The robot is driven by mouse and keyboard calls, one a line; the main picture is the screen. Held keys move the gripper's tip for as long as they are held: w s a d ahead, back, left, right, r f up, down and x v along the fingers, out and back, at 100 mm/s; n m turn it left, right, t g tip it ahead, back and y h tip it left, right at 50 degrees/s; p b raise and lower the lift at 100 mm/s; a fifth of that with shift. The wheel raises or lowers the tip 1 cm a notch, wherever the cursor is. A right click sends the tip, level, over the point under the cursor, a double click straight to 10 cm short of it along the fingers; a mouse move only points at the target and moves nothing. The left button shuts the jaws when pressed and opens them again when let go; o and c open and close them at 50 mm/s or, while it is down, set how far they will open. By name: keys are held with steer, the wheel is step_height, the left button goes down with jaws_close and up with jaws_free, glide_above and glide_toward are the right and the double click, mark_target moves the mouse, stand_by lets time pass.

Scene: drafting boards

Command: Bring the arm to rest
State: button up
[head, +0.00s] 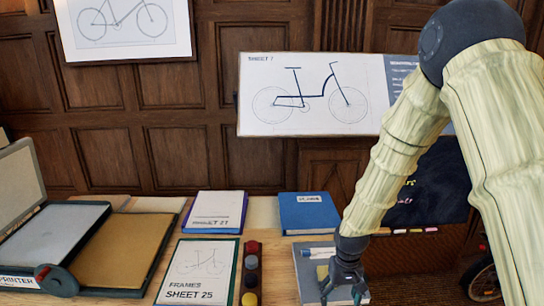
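My arm comes in from the right side of the head view, with pale ribbed sleeves and a dark elbow joint at the top right. Its forearm slopes down to the left. My gripper (343,295) points down at the bottom of the view, over the right part of a grey book or folder (311,271) on the table. Its two dark fingers look spread apart, with nothing seen between them. I cannot tell whether the fingertips touch the grey item.
On the table (263,215) lie a blue book (308,222), a Sheet 21 stack (214,212), a Sheet 25 frames board (196,265) and a strip with coloured discs (251,275). A Sheet 7 bicycle board (310,70) and blackboard (440,185) stand behind.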

steer(key=s+f, duration=1.3)
steer(key=f, duration=0.3)
steer(key=s+d+f, duration=0.1)
steer(key=s+f, duration=0.3)
steer(key=s, duration=0.6)
steer(key=s+d+f+m+b, duration=0.1)
steer(key=s+f, duration=0.3)
steer(key=s, duration=0.7)
steer(key=shift+d+f, duration=0.15)
steer(key=shift+d, duration=0.65)
steer(key=shift+o, duration=0.5)
